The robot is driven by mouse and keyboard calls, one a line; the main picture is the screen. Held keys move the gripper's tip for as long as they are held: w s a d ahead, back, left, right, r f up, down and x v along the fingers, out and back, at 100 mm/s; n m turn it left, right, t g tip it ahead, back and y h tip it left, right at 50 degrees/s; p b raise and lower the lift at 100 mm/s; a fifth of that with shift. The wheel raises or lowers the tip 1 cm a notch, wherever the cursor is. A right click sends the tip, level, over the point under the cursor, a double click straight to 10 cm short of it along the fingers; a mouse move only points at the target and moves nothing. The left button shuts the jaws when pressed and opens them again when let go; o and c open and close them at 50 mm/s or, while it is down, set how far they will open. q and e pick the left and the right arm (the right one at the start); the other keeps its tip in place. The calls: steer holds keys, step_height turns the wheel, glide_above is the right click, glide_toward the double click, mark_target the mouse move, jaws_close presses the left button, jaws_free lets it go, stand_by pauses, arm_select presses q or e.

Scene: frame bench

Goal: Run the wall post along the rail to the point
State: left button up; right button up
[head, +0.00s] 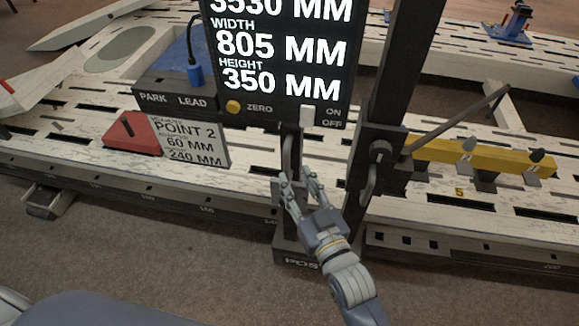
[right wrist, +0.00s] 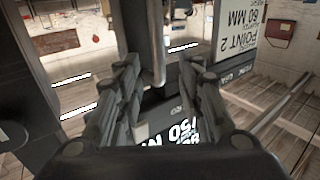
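The wall post (head: 405,70) is a dark upright column on a foot marked "POS" (head: 300,263), standing at the front rail (head: 170,203). Its display (head: 280,50) reads 3530 MM, width 805 MM, height 350 MM. A grey upright handle (head: 289,152) hangs below the display. My right gripper (head: 298,175) is at the handle's lower end with its fingers apart. In the right wrist view the handle (right wrist: 157,42) lies ahead, between the two spread fingers; contact is not clear. A card (head: 190,140) reads "POINT 2", 60 MM and 240 MM. My left gripper is out of view.
A red block (head: 132,133) lies left of the card on the white slotted bench (head: 60,120). A yellow bar (head: 480,155) with clamps is right of the post. A thin dark rod (head: 455,122) sticks out from the post. Brown floor is open in front.

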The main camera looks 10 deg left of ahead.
steer(key=v, duration=0.5)
stand_by(0.4)
steer(key=s+d+f+m+g+h, duration=0.15)
steer(key=d+f, duration=0.25)
steer(key=f, duration=0.7)
steer(key=s+d+f+g+h, duration=0.2)
steer(key=d+f+g, duration=0.15)
steer(key=f, duration=0.85)
steer(key=s+d+f+g+h, duration=0.15)
steer(key=d+f, duration=0.25)
steer(key=f, duration=0.7)
steer(key=s+d+f+m+g+h, duration=0.1)
steer(key=s+d+f+h, duration=0.1)
steer(key=s+d+f, duration=0.35)
steer(key=s+d+f+g+h, duration=0.1)
steer(key=s+d+f+g, duration=0.15)
steer(key=s+f, duration=0.45)
steer(key=s+d+f+m+g+h, duration=0.1)
steer(key=s+d+f, duration=0.3)
steer(key=s, duration=0.4)
steer(key=s+d+f+g+h, duration=0.1)
steer(key=s+d+f+g, duration=0.2)
steer(key=s, duration=0.6)
steer(key=shift+s+d+f+m, duration=0.2)
steer(key=shift+d+f+m, duration=0.25)
steer(key=shift+f, duration=0.5)
